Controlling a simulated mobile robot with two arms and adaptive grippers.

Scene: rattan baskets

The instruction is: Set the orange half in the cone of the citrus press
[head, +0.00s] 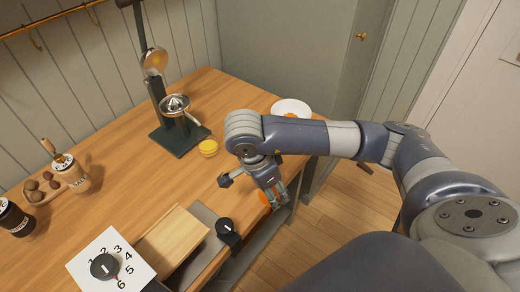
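The citrus press (163,131) stands on the wooden counter, with a dark column and base and a metal cone (175,103) at its middle. Its round upper part (154,62) is raised above the cone. My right gripper (270,192) is low near the counter's front edge, well apart from the press. An orange piece (264,197) shows beside its fingers, partly hidden; I cannot tell if it is gripped. A white plate (291,104) lies behind my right forearm, with a bit of orange (290,115) just showing on it. My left gripper is not in view.
The counter between is clear.

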